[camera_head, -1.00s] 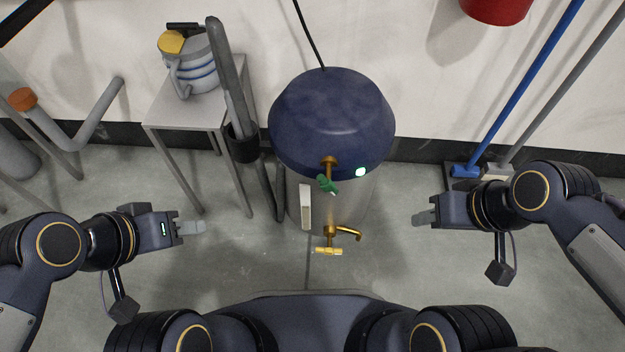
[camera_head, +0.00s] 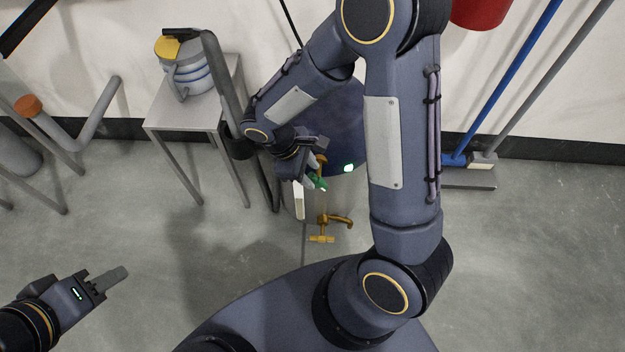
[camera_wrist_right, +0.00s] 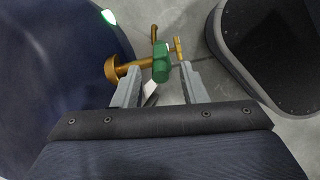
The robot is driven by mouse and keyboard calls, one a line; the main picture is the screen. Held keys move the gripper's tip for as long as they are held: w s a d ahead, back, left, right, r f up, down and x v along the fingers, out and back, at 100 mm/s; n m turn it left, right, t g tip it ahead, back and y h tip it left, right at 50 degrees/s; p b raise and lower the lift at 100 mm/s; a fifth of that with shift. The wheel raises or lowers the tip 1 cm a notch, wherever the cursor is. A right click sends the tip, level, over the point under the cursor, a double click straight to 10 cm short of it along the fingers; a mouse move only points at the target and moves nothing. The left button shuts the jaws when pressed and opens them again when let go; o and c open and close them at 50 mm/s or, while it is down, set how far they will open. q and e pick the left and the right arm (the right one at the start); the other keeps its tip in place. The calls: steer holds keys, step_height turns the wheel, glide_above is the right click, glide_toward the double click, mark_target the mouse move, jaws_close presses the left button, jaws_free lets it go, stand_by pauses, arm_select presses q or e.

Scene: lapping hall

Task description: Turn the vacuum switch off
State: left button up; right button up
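A blue-topped tank (camera_head: 345,125) stands by the wall. A brass fitting (camera_head: 321,160) with a green handle (camera_head: 318,183) sticks out of its front, and a small pale-green light (camera_head: 348,168) glows beside it. I cannot tell for certain which part is the vacuum switch. My right gripper (camera_head: 312,178) is at the green handle. In the right wrist view my right gripper (camera_wrist_right: 161,67) is open, with the green handle (camera_wrist_right: 161,64) between its fingertips and a visible gap on each side. My left gripper (camera_head: 112,278) is at lower left, away from the tank; its finger gap is unclear.
A small table (camera_head: 190,110) with a striped jug (camera_head: 192,78) and a grey hose-like tube (camera_head: 225,85) stand close on the left. A blue-handled broom (camera_head: 510,80) leans at right. My right arm hides part of the tank.

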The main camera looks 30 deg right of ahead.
mark_target(318, 182)
steer(key=b+x, duration=0.1)
steer(key=x, duration=0.4)
steer(key=shift+s+d+f+b, duration=0.1)
steer(key=shift+d+f+b, duration=0.05)
steer(key=shift+f+b, duration=0.15)
jaws_close()
